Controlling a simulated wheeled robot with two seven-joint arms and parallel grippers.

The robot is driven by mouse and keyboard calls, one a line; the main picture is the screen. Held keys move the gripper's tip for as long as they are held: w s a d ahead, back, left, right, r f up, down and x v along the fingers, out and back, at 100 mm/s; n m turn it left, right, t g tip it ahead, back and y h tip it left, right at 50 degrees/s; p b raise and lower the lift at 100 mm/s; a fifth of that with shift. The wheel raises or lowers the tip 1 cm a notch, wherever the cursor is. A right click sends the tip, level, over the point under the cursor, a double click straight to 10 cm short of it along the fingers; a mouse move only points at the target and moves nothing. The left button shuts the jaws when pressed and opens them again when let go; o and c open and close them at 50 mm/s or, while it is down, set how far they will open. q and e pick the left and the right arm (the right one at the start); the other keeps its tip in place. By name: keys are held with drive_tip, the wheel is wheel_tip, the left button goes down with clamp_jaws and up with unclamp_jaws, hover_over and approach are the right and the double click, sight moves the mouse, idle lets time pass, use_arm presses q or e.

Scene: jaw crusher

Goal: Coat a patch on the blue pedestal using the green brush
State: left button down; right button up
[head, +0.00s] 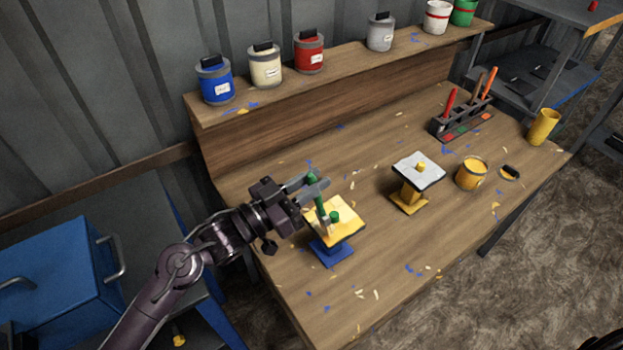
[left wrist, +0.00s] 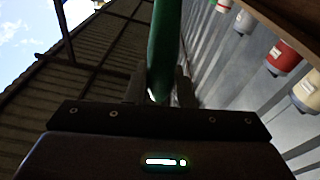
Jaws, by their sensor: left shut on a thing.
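My left gripper (head: 311,184) is shut on the green brush (head: 317,193), whose handle also shows between the fingers in the left wrist view (left wrist: 164,45). The brush points down, with its lower end at the top of the blue pedestal. The blue pedestal (head: 330,252) stands near the front left of the workbench. Its top plate (head: 346,215) is largely covered in yellow, and a small green knob (head: 334,215) stands on it. I cannot tell whether the bristles touch the plate. My right gripper does not show in either view.
A yellow pedestal (head: 409,195) with a pale top stands right of the blue one. An open can of yellow paint (head: 471,173), its lid (head: 510,173), a brush rack (head: 461,122) and a yellow cup (head: 543,127) are farther right. Several paint cans line the back shelf (head: 345,70). The bench's front is clear.

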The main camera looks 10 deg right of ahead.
use_arm(q)
drive_tip(key=shift+f, duration=0.3)
drive_tip(key=shift+f+b, duration=0.3)
drive_tip(key=shift+f, duration=0.15)
idle(0.6)
drive_tip(key=shift+w+a+b, duration=0.75)
drive_tip(key=shift+w+a, duration=0.1)
drive_tip(key=shift+w, duration=1.3)
drive_tip(key=shift+s+d+p, duration=0.3)
drive_tip(key=shift+s+p, duration=0.1)
drive_tip(key=shift+s, duration=0.35)
drive_tip(key=shift+s+d+p, duration=0.3)
drive_tip(key=shift+s+p, duration=0.15)
drive_tip(key=shift+s, duration=0.25)
drive_tip(key=shift+s+d+p, duration=0.3)
drive_tip(key=shift+s+p, duration=0.1)
drive_tip(key=shift+s, duration=0.35)
drive_tip(key=shift+r, duration=0.15)
